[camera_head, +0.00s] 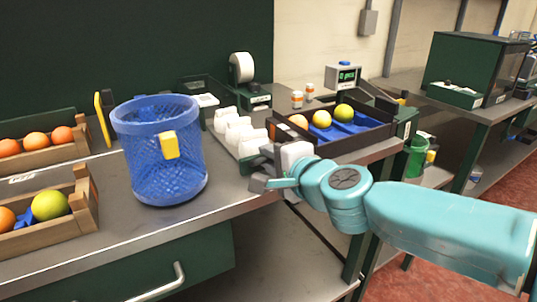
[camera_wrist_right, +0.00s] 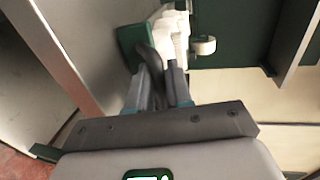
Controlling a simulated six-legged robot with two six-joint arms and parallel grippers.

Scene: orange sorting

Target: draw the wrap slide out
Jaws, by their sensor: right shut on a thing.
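The wrap slide, a narrow holder with a row of crumpled white wraps (camera_head: 238,130), lies on the bench between the blue mesh basket and the dark fruit tray. In the right wrist view, the white wraps (camera_wrist_right: 176,32) show beyond the fingertips, beside a green end piece (camera_wrist_right: 130,43) of the slide. My right gripper (camera_head: 262,180) is at the slide's near end by the bench's front edge. In the right wrist view, my right gripper (camera_wrist_right: 165,75) is shut on a dark grip at that end; the fingers partly hide it. My left gripper is not in view.
The blue mesh basket (camera_head: 160,165) with a yellow tag stands left of the slide. The dark fruit tray (camera_head: 375,133) is close on the right. Wooden crates (camera_head: 85,200) with fruit stand at the left. Open space lies before the bench edge.

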